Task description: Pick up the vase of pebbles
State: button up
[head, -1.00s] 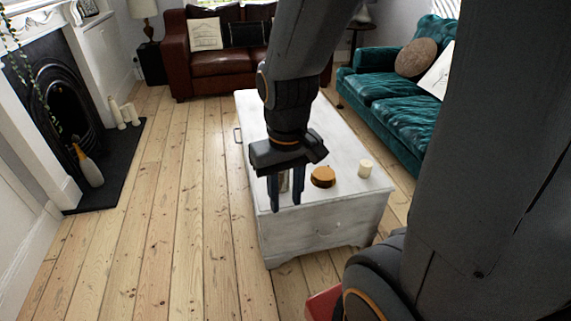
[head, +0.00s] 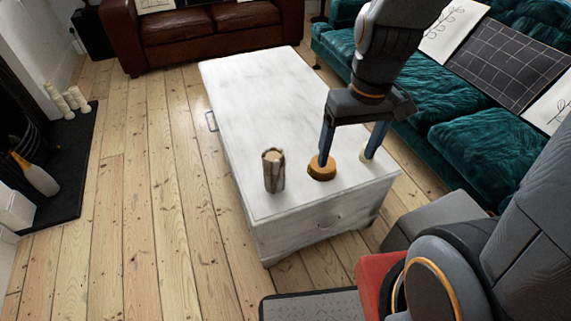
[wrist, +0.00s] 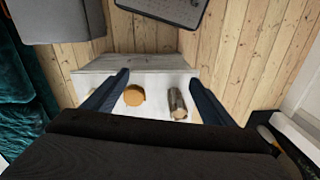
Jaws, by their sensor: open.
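The vase of pebbles (head: 273,172) looks like a small brown-grey cylinder and stands upright near the front left corner of the white chest-like table (head: 250,95). It also shows in the wrist view (wrist: 177,104), between the finger lines and nearer the right finger. My gripper (head: 347,155) is open and empty, fingers pointing down.
A teal sofa (head: 440,110) stands close along the table's right side. A brown leather sofa (head: 200,30) is at the back. Candles and a bottle (head: 38,176) stand on the dark hearth at left. Floorboards left of the table are clear.

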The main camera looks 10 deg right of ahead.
aim_at(279, 153)
jog(key=shift+o, duration=1.3)
jog(key=w+a+f+n+y+b, duration=0.1)
jog(key=w+a+f+n+b, duration=0.2)
jog(key=w+a+f+n, duration=0.1)
jog(key=w+a+f+n+y+b, duration=0.1)
jog(key=w+a+f+n+b, duration=0.3)
jog(key=w+f, duration=0.3)
jog(key=w+a+f+n+t+y+b, duration=0.1)
jog(key=w+a+f+n+b, duration=0.3)
jog(key=w+f, duration=0.2)
jog(key=shift+w+a+n+y, duration=0.2)
jog(key=shift+w+n+y, duration=0.1)
jog(key=shift+w, duration=0.65)
jog(key=x, duration=0.7)
jog(key=shift+w+a+f, duration=0.15)
jog(key=shift+w+f, duration=0.15)
jog(key=shift+w, duration=0.1)
jog(key=c, duration=2.2)
